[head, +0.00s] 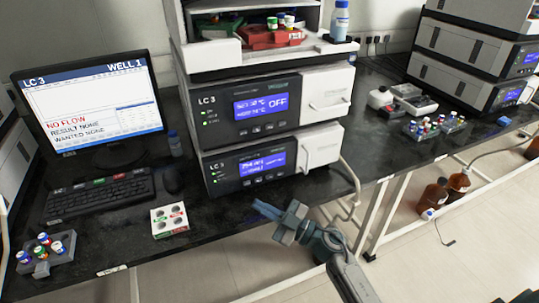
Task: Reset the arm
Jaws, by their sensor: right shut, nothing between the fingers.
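My right gripper (266,210) is in the lower middle of the head view, in front of the bench's front edge. Its arm comes up from the bottom right. Its fingers are shut with nothing between them and point left, to the right of a small white tray. At the bottom right corner only a dark piece shows, and I cannot tell what it is. My left gripper does not show.
The LC 3 stack (265,110) stands on the black bench (110,235), beside a monitor (88,105) and keyboard (98,194). A white holder (158,214) and a grey vial rack (62,262) sit near the front edge. Brown bottles (432,197) stand on the floor.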

